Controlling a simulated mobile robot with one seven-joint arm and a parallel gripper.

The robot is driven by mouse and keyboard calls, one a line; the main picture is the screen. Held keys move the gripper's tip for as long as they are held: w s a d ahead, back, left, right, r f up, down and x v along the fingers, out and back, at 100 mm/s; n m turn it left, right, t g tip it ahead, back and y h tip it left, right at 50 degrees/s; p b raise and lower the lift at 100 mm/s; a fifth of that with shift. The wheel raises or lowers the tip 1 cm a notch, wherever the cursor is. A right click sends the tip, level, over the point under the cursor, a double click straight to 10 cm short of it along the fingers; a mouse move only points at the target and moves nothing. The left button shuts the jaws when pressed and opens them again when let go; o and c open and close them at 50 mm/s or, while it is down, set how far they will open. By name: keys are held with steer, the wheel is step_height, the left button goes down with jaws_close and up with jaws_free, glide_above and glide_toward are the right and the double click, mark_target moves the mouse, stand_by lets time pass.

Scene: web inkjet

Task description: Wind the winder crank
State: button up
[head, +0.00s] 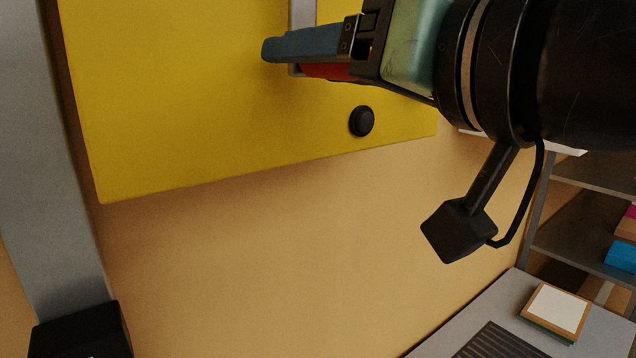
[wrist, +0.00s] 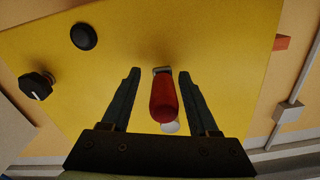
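The winder crank shows as a red handle (wrist: 163,100) on a grey arm (head: 302,14) in front of a yellow panel (head: 190,90). In the wrist view the handle lies between the two dark fingers of my gripper (wrist: 158,74), with a gap on each side. My gripper is open around it and not closed on it. In the head view one blue-grey finger hides part of the red handle (head: 330,71). The crank's pivot is hidden or out of view.
A black round button (head: 362,121) sits on the panel below the gripper. The wrist view also shows a black knob (wrist: 37,86) and a grey box (wrist: 288,112) on a conduit. A grey table (head: 440,346) and shelves (head: 570,250) stand at the lower right.

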steer(key=shift+o, duration=0.7)
steer(key=shift+s, duration=0.1)
